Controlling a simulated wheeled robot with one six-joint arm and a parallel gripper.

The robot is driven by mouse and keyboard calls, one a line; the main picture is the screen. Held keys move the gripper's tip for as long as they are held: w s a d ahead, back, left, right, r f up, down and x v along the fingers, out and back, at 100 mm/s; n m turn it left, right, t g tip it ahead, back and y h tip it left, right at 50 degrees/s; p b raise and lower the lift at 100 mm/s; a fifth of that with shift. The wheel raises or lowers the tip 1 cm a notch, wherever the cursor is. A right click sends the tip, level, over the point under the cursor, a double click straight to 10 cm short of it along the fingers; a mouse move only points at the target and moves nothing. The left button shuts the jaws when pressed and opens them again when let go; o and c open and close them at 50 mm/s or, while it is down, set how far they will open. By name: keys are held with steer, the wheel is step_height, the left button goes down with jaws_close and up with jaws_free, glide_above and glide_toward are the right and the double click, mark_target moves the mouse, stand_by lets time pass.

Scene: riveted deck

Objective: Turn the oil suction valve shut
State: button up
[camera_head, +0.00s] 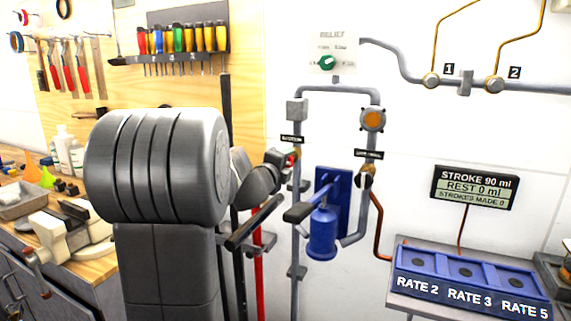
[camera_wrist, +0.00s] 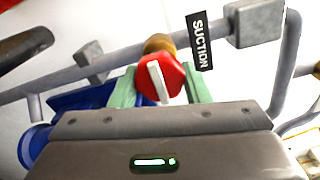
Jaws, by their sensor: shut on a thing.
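The oil suction valve has a red knob (camera_wrist: 171,76) with a white bar on its face, on a brass body, beside a black SUCTION label (camera_wrist: 200,42). In the wrist view the white bar lies roughly across the grey pipe's line. My gripper (camera_wrist: 160,86) has its two green fingers on either side of the knob and is shut on it. In the head view my gripper (camera_head: 281,158) reaches the valve from the left, below the small label (camera_head: 291,138). It hides most of the knob there.
A blue hand pump (camera_head: 322,232) with a lever hangs right of the valve. A second valve (camera_head: 365,181) sits on the right pipe. A green relief knob (camera_head: 328,62) is above. A blue tray (camera_head: 466,263) stands lower right. A workbench (camera_head: 95,233) is at left.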

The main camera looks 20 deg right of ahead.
steer(key=o, duration=1)
steer(key=v, duration=1.3)
steer(key=shift+s+a, duration=0.25)
steer(key=shift+s, duration=0.05)
steer(key=x, duration=1.3)
steer(key=shift+w+d, duration=0.25)
steer(key=shift+w, duration=0.05)
